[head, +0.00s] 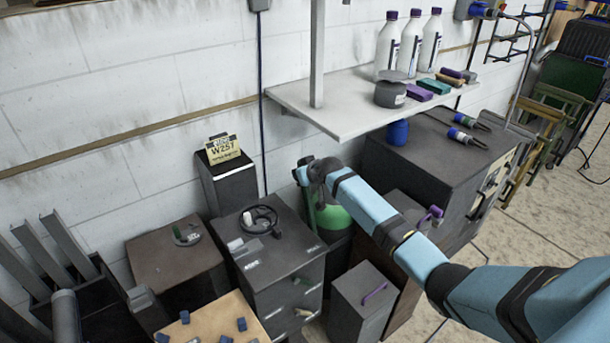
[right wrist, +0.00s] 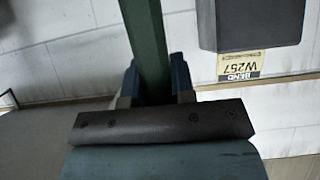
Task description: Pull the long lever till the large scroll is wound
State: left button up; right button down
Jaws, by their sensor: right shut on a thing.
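A straight green bar, which looks like the long lever (right wrist: 148,45), runs up the middle of the right wrist view. My right gripper (right wrist: 152,85) is shut on it, with a blue finger on each side. In the head view my right gripper (head: 306,174) is above the rounded green thing, near the wall; the arm hides much of that place. I cannot make out the large scroll in either view. My left gripper is not in view.
A grey shelf (head: 310,112) with bottles (head: 410,45) juts out beyond my right arm. A dark cabinet (head: 275,265) and a rounded green thing (head: 333,218) stand close below the gripper. A yellow W257 sign (head: 222,150) stands to its left.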

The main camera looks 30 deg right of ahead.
jog(key=shift+r, duration=0.1)
jog(key=c, duration=1.4)
grip_release()
jog(key=o, duration=0.4)
jog(key=shift+w, duration=0.15)
jog(key=shift+o, duration=0.2)
jog(key=shift+w, duration=0.1)
jog(key=a+b+v, duration=0.1)
jog(key=v, duration=1.2)
jog(key=shift+s+d+r, duration=0.2)
jog(key=shift+s+d, duration=0.15)
jog(key=shift+d, duration=0.05)
